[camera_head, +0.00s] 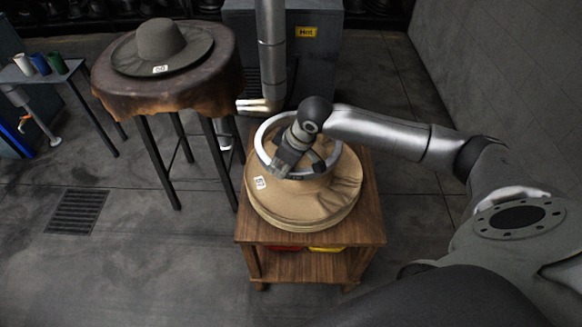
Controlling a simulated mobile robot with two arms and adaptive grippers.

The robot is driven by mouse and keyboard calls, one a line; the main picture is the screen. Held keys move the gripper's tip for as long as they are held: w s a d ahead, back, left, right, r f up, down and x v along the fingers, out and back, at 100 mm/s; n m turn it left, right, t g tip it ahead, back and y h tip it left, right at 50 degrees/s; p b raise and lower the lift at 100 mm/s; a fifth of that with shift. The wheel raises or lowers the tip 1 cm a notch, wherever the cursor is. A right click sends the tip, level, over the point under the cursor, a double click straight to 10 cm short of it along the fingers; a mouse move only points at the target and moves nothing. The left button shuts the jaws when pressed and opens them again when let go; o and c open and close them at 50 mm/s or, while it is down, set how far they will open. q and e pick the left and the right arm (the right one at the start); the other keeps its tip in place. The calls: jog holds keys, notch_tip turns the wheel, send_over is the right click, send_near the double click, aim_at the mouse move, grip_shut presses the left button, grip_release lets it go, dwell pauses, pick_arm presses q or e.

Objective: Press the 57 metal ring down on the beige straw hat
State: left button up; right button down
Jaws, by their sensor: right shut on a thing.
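The beige straw hat (310,205) lies on a wooden stand (362,225), its brim spread wide and a white label on its left side. The metal ring (262,150) is around the hat's crown, above the brim; I cannot tell whether it touches the brim. My right gripper (290,165) comes in from the right and is shut on the ring, over the crown. The gripper hides part of the ring and the crown. My left gripper is not in view.
A dark grey hat (163,45) lies on a round table with a brown leather-like cover (215,85) at the upper left. A metal pipe (271,50) stands behind the stand, before a grey cabinet (340,75). Cups (40,63) stand on a far-left side table. Floor is clear at lower left.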

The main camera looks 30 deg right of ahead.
jog(key=d+f, duration=0.3)
jog(key=b, duration=0.6)
send_over(287, 198)
notch_tip(287, 198, down, 5)
jog(key=f+b, duration=0.2)
jog(key=d+f+b, duration=0.1)
jog(key=b, duration=0.1)
jog(key=shift+s+f+n, duration=0.1)
jog(key=shift+s+n, duration=0.2)
jog(key=shift+n, duration=0.1)
jog(key=shift+f+p, duration=0.25)
jog(key=shift+p, duration=0.05)
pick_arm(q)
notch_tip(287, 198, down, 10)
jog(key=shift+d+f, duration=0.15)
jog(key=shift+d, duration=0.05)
pick_arm(e)
jog(key=shift+f, duration=1.35)
pick_arm(q)
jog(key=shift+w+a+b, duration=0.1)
jog(key=shift+b, duration=0.2)
pick_arm(e)
jog(key=shift+f, duration=0.1)
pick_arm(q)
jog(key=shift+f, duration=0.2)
pick_arm(e)
jog(key=shift+f, duration=0.65)
jog(key=shift+s+f, duration=0.25)
jog(key=shift+s, duration=0.05)
dwell(2.1)
